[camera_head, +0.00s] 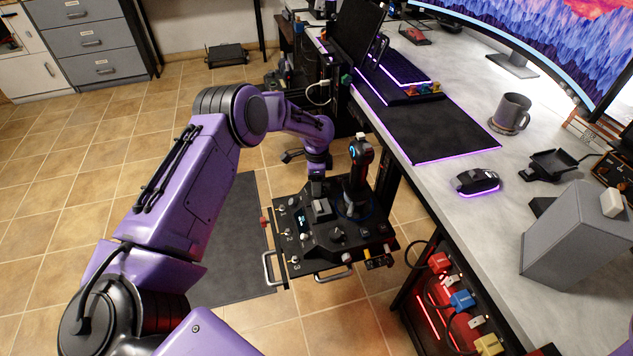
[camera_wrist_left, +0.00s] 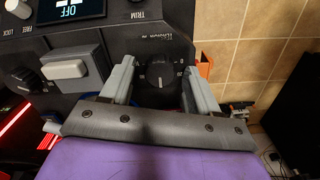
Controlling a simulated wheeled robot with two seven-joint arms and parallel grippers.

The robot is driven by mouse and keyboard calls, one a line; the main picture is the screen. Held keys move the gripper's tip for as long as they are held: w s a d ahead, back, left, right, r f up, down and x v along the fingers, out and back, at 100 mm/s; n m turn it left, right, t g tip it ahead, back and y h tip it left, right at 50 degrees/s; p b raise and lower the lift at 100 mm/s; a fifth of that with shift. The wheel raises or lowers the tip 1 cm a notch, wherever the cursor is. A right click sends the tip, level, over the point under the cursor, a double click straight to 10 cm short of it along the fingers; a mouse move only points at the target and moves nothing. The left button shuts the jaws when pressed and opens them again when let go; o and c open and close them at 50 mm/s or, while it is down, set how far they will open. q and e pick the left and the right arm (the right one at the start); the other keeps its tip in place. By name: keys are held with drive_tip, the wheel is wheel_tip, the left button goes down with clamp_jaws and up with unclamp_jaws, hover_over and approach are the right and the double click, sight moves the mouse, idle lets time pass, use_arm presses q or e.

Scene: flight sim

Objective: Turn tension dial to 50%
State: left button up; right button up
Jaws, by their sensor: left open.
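The tension dial (camera_wrist_left: 159,73) is a round black knob with a pointer and numbers around it, on a dark control panel (camera_head: 322,245). In the left wrist view it sits between the two grey fingers of my left gripper (camera_wrist_left: 158,76), which is open. I cannot tell whether either finger touches the knob. In the head view my left gripper (camera_head: 317,172) is at the panel's far edge, and the dial is hidden there. My right gripper is not in view.
A joystick (camera_head: 358,170) stands upright on the panel, close right of my left gripper. A pale rectangular button (camera_wrist_left: 65,69) and a screen reading OFF (camera_wrist_left: 70,8) are near the dial. The desk (camera_head: 455,190) is right of the panel; open tiled floor lies left.

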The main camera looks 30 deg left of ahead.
use_arm(q)
wheel_tip(320, 180, up, 10)
drive_tip(key=shift+r+p, duration=0.2)
drive_tip(key=shift+p, duration=0.1)
idle(0.3)
